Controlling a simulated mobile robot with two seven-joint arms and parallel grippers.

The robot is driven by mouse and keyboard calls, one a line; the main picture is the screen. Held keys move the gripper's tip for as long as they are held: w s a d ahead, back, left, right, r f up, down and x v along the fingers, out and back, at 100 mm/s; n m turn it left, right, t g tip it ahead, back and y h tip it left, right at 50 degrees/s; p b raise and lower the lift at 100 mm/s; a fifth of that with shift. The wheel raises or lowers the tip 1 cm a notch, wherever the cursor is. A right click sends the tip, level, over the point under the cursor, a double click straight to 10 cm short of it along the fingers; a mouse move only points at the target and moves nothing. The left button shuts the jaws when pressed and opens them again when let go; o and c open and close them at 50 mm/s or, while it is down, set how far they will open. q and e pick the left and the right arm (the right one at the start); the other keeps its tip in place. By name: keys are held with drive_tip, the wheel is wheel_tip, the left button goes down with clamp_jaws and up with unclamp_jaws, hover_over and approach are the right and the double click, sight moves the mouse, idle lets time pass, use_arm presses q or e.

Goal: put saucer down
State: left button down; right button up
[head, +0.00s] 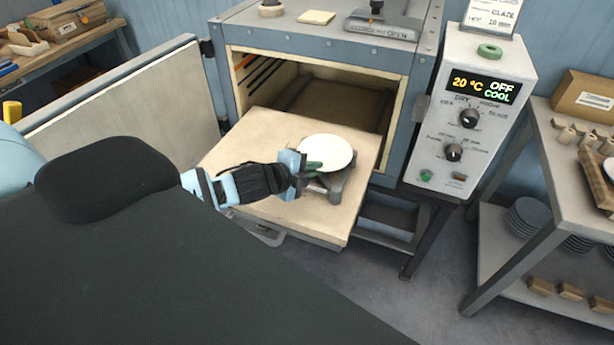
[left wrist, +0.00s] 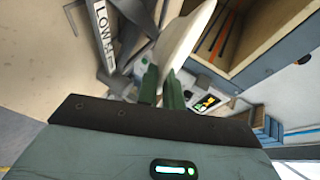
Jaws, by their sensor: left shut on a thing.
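A white saucer (head: 330,150) is over the pulled-out shelf (head: 232,155) of the kiln-like dryer. My left gripper (head: 312,166) is shut on the near-left edge of the saucer. In the left wrist view the green fingertips (left wrist: 160,88) pinch the rim of the saucer (left wrist: 184,40). A grey metal stand (head: 342,187) is on the shelf below the saucer. It also shows in the left wrist view with a "LOW" label (left wrist: 103,35) beside it. I cannot tell whether the saucer touches the stand. My right gripper is not in view.
The dryer chamber (head: 335,105) is open behind the shelf, its door (head: 130,100) swung left. The control box (head: 468,120) reads 20 °C, OFF, COOL. A trolley (head: 540,230) with stacked plates (head: 528,215) stands at the right. The shelf's left part is clear.

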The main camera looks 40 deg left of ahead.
use_arm(q)
drive_tip(key=shift+a, duration=0.35)
drive_tip(key=f, duration=0.3)
drive_tip(key=shift+a, duration=0.35)
drive_tip(key=shift+f, duration=0.25)
drive_tip(key=shift+f, duration=0.1)
drive_tip(key=shift+f, duration=0.1)
drive_tip(key=c, duration=1.5)
unclamp_jaws()
drive_tip(key=shift+c, duration=0.2)
